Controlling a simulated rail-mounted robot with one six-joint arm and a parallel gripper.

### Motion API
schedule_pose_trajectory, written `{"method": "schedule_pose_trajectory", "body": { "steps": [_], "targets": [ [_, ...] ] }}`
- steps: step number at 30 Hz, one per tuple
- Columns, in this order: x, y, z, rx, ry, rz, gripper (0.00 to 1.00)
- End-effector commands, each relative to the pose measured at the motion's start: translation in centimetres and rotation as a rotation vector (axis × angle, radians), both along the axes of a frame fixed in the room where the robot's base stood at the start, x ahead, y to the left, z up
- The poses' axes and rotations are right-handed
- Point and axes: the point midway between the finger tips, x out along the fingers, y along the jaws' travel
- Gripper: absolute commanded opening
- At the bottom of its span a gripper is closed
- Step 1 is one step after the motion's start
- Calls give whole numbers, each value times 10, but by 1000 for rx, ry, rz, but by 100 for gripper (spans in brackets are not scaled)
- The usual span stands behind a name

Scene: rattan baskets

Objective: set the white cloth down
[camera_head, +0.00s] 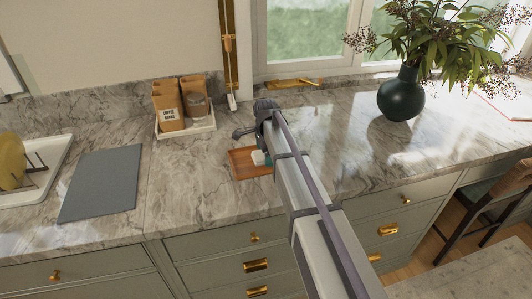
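A small white thing (258,157), perhaps the white cloth, shows at the left edge of my arm, just over a reddish-brown wooden tray (240,170) on the marble counter. A bit of teal shows beside it. My arm reaches in from the lower right and covers the right part of the tray. My gripper's fingers cannot be made out behind the arm. I cannot tell whether the white thing is held or rests on the tray.
The marble counter (200,180) is clear left of the wooden tray. A grey mat (101,184) lies further left. A white tray (203,130) with coffee bags stands behind left, and a dark vase (400,97) with a plant stands right.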

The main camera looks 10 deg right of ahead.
Motion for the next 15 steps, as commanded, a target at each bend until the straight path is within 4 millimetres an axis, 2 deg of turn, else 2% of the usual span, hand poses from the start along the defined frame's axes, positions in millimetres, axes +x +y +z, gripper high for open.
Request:
{"method": "schedule_pose_trajectory", "body": {
  "steps": [5, 8, 11, 15],
  "targets": [
    [0, 0, 4, 0, 0, 0, 95],
    [0, 0, 17, 0, 0, 0, 95],
    [0, 0, 38, 0, 0, 0, 95],
    [0, 0, 76, 0, 0, 0, 95]
  ]
}}
